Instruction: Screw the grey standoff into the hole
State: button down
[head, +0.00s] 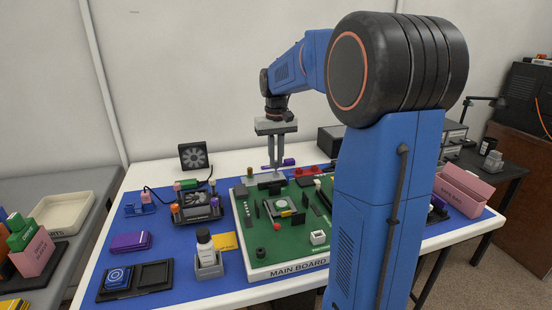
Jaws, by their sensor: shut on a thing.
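My gripper (279,165) points straight down above the back edge of the green main board (262,262). Its fingers are close together and shut on a small grey thing, which looks like the grey standoff; the fingers mostly hide it. A grey block (265,178) lies at the board's back edge, just below and left of the fingertips. The hole cannot be made out at this distance. I cannot tell whether the held piece touches the board.
A purple piece (289,162) lies close behind the fingers. A brass-coloured post (250,172) and red parts (306,171) stand nearby. Dark slots and chips crowd the board. A white bottle in a grey holder (208,262) and a black fan (194,155) are to the left.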

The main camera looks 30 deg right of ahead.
jog(key=shift+f, duration=0.65)
jog(key=m, duration=1)
jog(key=shift+m, duration=0.4)
jog(key=m, duration=0.6)
jog(key=shift+w+m, duration=0.1)
jog(key=shift+m, duration=3)
jog(key=c, duration=1.7)
grip_release()
